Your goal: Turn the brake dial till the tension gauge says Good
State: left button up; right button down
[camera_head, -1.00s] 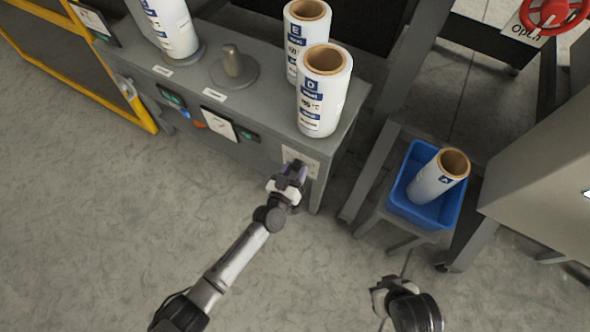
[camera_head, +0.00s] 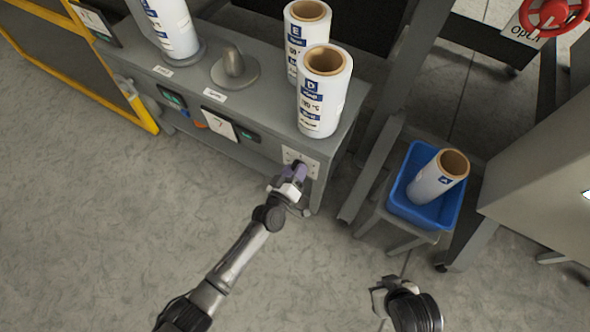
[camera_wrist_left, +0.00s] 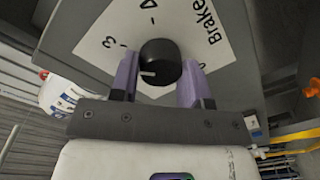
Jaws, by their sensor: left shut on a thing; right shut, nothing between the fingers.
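The brake dial is a black round knob (camera_wrist_left: 160,62) with a white pointer mark, on a white plate (camera_wrist_left: 100,40) marked "Brake" with numbers; 3 and 4 are readable. My left gripper (camera_wrist_left: 160,82) has its purple fingers on either side of the knob and is shut on it. In the head view my left gripper (camera_head: 296,172) is at the plate on the right end of the grey bench front, and hides the knob. My right gripper (camera_head: 382,294) is shut and empty over the floor at lower right. I cannot identify a tension gauge reading Good.
The grey bench (camera_head: 200,88) carries white rolls, including D (camera_head: 322,100) and E (camera_head: 296,45), and a bare spindle (camera_head: 234,66). A blue bin (camera_head: 410,205) with a roll stands to the right. The floor in front is open.

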pick_arm(q)
jog(key=o, duration=0.9)
jog(key=p+v, duration=0.5)
jog(key=v, duration=0.9)
jog(key=shift+w, duration=0.1)
